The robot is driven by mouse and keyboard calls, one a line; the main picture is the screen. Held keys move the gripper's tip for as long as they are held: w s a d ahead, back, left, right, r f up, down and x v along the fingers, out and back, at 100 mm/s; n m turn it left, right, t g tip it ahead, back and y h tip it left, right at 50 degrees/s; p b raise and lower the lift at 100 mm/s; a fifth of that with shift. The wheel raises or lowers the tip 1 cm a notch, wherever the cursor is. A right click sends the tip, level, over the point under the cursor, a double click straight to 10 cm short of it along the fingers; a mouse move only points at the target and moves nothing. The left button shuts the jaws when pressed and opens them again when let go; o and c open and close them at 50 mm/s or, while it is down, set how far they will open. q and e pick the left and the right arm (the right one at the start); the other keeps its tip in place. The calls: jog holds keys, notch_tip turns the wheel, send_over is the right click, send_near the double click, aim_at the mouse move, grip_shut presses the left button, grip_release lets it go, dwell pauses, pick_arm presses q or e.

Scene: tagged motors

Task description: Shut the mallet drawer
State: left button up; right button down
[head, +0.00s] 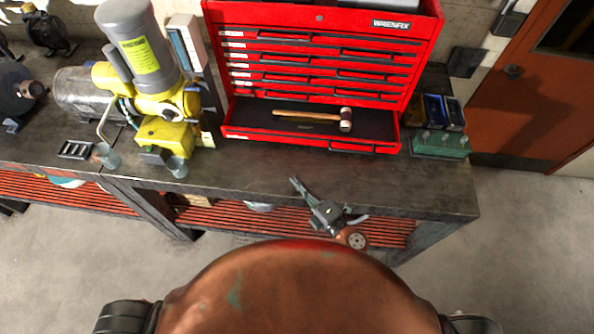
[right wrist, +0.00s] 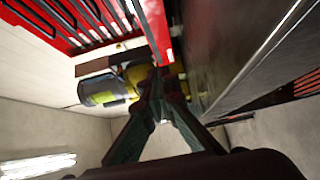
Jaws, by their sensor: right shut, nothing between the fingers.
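The mallet drawer (head: 272,137) is the bottom drawer of the red tool chest (head: 408,45). It is pulled out toward me in the head view. A mallet (head: 310,116) with a wooden handle lies inside, its head toward the right. My right gripper (head: 297,185) is in front of the drawer, over the front part of the bench, apart from the drawer. It is shut and empty. In the right wrist view its fingers (right wrist: 157,80) meet near the picture's middle, and the red chest (right wrist: 30,25) is at the upper left. My left gripper is not in view.
A yellow and grey motor (head: 165,105) stands on the bench (head: 420,195) left of the chest. A green block (head: 440,146) and small boxes (head: 433,112) are right of the drawer. The bench before the drawer is mostly clear.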

aim_at(381, 149)
jog(key=shift+d, duration=0.15)
